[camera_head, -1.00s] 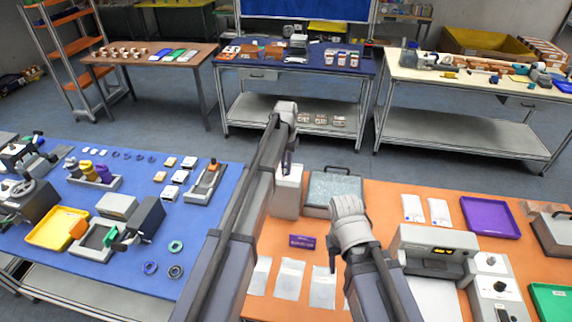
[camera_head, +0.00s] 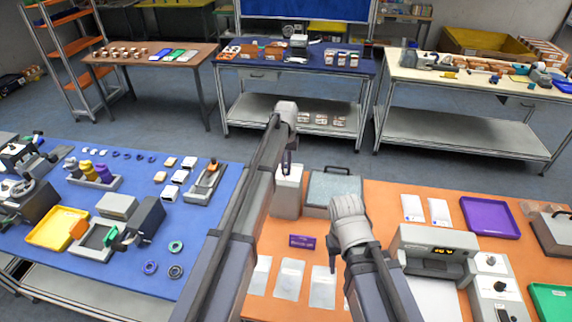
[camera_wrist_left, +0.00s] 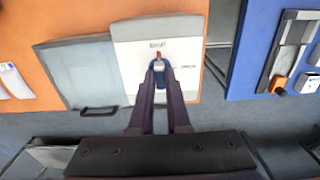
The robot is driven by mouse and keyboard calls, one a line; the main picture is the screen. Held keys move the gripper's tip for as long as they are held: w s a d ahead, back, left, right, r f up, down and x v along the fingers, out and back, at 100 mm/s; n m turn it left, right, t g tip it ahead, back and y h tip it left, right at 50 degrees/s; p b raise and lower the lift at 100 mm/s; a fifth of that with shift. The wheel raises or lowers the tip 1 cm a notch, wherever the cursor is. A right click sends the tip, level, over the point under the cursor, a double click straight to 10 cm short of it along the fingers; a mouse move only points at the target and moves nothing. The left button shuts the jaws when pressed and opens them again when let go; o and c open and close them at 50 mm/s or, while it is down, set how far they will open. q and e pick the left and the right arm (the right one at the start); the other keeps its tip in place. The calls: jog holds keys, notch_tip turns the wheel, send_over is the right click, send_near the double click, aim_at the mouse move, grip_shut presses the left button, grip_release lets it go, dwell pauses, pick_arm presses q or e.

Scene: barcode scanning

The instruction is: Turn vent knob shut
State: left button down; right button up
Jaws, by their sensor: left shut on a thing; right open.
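The vent knob (camera_wrist_left: 158,65) is a small grey knob with a red mark, on top of a white box (camera_wrist_left: 130,55) with printed labels. In the left wrist view, my left gripper (camera_wrist_left: 159,72) is shut on the knob, its two dark fingers on either side of it. In the head view, the left gripper (camera_head: 287,162) points down onto the top of the white box (camera_head: 286,195), and the knob is hidden there. My right gripper (camera_head: 332,258) hangs above the orange table, mostly hidden behind its own wrist; it is open.
A grey case with a handle (camera_head: 334,190) stands right beside the white box. A purple label block (camera_head: 302,241) and clear bags (camera_head: 289,278) lie in front. A grey sealing machine (camera_head: 437,248) stands to the right. The blue table (camera_head: 205,232) is at left.

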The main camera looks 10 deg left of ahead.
aim_at(286, 166)
pick_arm(q)
jog(key=c, duration=0.9)
grip_release()
jog(key=shift+r, duration=0.1)
notch_tip(286, 166, up, 8)
jog(key=p, duration=0.8)
jog(key=shift+f, duration=0.2)
